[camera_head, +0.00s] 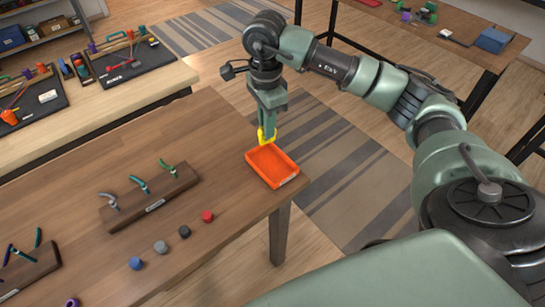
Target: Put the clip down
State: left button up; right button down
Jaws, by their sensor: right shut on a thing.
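A small yellow clip (267,138) is between the fingers of my right gripper (267,126), which is shut on it. The gripper points down at the far edge of the orange tray (272,166). The clip overlaps the tray's far rim in the picture; I cannot tell whether it touches the tray. The tray looks empty and lies near the right corner of the wooden table. The fingers hide part of the clip. My left gripper is not in view.
A wooden block (150,207) with grey, teal and green pieces stands left of the tray. A red knob (207,216) and several dark or blue ones lie in a row in front. Another block (30,268) stands at the left edge. The table between is clear.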

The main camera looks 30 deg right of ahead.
notch_tip(320, 180, up, 5)
jog(key=w+d+m, duration=0.2)
jog(key=m, duration=0.4)
send_over(272, 166)
notch_tip(272, 166, down, 14)
jog(key=shift+m, duration=0.4)
notch_tip(272, 166, down, 5)
jog(key=shift+f, duration=0.1)
jog(key=shift+w, duration=0.1)
jog(key=shift+f, duration=0.2)
jog(key=c, duration=1.4)
grip_release()
